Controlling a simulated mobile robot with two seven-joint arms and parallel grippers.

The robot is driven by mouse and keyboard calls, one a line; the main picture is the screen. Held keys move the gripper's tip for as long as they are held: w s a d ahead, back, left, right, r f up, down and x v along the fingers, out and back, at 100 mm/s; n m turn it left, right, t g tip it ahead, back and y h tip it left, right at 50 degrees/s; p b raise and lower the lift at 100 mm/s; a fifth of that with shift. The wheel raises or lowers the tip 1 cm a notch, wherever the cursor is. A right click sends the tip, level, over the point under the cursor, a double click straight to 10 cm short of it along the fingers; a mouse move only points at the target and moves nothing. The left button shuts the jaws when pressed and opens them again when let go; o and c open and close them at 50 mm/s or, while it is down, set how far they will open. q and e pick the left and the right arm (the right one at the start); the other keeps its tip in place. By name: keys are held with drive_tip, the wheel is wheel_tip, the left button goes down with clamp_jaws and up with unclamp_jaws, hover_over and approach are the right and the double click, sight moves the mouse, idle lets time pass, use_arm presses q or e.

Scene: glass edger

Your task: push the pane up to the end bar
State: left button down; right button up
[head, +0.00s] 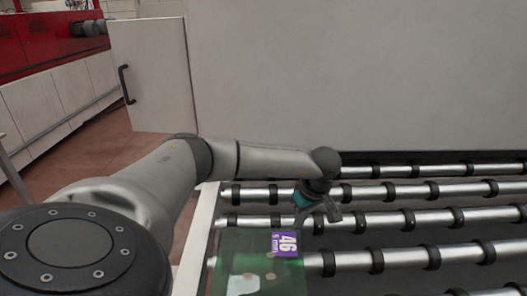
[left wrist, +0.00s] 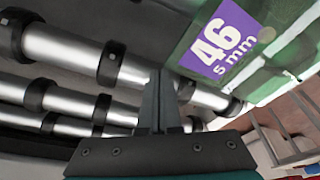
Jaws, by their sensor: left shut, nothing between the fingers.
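The pane (head: 285,274) is a green, see-through sheet lying on the rollers at the bottom of the head view. A purple label (head: 284,244) reading "46 5 mm" is near its far right corner. The pane also shows at the upper right of the left wrist view (left wrist: 285,30). My left gripper (head: 335,214) is shut and empty, pointing down over the rollers just beyond the pane's far right corner. Its fingers (left wrist: 158,75) show left of the pane in the wrist view. I cannot tell whether they touch it. I cannot pick out the end bar. My right gripper is not in view.
Several metal rollers (head: 385,221) with black rings run across the right side. A white side rail (head: 197,245) borders them on the left. A tall grey machine panel (head: 350,75) stands behind. The rollers right of the pane are clear.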

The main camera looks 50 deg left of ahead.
use_arm(q)
drive_tip(key=shift+w+a+r+b, duration=0.1)
drive_tip(key=shift+w+a+b, duration=0.65)
drive_tip(key=shift+w+a, duration=0.45)
drive_tip(key=shift+s, duration=0.15)
wheel_tip(320, 180, up, 8)
drive_tip(key=p, duration=0.6)
drive_tip(key=shift+p, duration=0.35)
